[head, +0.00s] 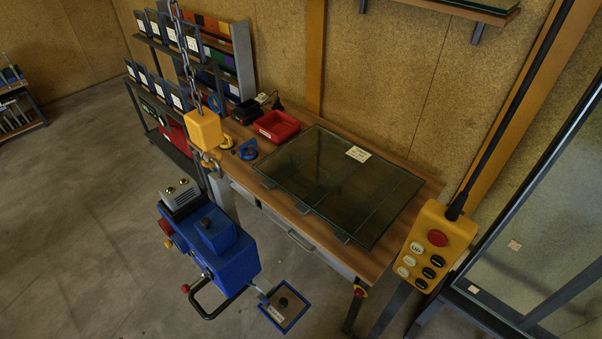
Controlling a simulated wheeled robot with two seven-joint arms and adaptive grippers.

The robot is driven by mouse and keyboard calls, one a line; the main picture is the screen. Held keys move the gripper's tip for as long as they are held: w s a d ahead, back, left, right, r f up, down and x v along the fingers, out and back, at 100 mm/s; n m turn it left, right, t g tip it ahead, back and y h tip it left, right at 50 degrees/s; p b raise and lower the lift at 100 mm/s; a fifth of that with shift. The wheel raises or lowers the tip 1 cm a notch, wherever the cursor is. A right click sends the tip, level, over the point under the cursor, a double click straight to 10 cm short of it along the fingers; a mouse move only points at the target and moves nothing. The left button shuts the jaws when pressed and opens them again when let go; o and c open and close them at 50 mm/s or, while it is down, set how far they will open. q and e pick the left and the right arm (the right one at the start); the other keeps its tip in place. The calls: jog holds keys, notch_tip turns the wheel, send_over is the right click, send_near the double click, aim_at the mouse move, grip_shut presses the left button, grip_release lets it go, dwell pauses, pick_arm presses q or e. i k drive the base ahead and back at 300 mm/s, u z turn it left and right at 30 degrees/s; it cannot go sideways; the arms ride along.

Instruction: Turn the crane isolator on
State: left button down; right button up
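No part in the head view is clearly marked as the crane isolator. A yellow crane pendant (436,246) hangs from a black cable at the right, with a red button (437,238) at its top and several white and black buttons below. One white button reads UP. A yellow hook block (203,130) hangs on a chain above a blue lifting unit (218,250) with a black handle. Neither of my grippers is in view.
A wooden bench (408,225) carries a glass pane (335,185) with a white label and a red bin (277,126). Shelves with binders and bins (160,65) stand at the back left. A glass frame (540,240) stands at the right. The left floor is clear.

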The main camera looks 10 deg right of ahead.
aim_at(359, 292)
jog(key=z, duration=3.5)
jog(key=k, duration=0.85)
jog(key=u, duration=1.65)
